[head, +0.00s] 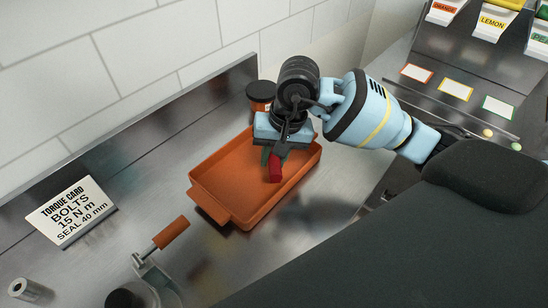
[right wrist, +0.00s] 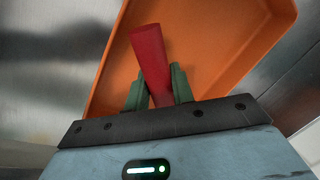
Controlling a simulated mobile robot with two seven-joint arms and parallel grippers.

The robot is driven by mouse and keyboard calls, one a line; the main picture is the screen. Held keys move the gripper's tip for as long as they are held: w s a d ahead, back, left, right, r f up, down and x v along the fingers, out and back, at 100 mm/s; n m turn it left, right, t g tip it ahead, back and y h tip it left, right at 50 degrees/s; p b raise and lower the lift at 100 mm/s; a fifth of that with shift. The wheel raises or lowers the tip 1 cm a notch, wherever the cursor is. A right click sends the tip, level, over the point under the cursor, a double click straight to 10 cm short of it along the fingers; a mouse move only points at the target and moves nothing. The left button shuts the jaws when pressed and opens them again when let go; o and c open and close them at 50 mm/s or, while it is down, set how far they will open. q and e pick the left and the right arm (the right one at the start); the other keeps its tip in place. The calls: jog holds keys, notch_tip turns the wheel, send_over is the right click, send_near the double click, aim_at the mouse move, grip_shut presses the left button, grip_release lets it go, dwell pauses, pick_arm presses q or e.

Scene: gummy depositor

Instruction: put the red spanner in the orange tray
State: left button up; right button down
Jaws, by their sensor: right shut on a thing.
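The orange tray (head: 222,183) lies on the steel worktop, below and in front of my right gripper. My right gripper (head: 272,160) is over the tray, pointing down. It is shut on the red spanner (head: 275,172), which sticks out past the fingers. In the right wrist view the red spanner (right wrist: 150,62) sits between the green fingertips (right wrist: 157,88), with the orange tray (right wrist: 215,40) behind it. I cannot tell whether the spanner touches the tray floor. Much of the spanner is hidden by the gripper. My left gripper is not in view.
A dark-lidded orange jar (head: 261,93) stands behind the tray. A torque card (head: 72,211) stands at the left on the worktop. A clamp-like tool with an orange handle (head: 171,233) is near the tray's front left. Labelled dispensers (head: 492,20) are at the upper right.

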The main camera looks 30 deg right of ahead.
jog(key=shift+f, duration=0.45)
jog(key=shift+f, duration=0.15)
jog(key=c, duration=1.2)
grip_release()
jog(key=v, duration=1.2)
jog(key=shift+s, duration=0.15)
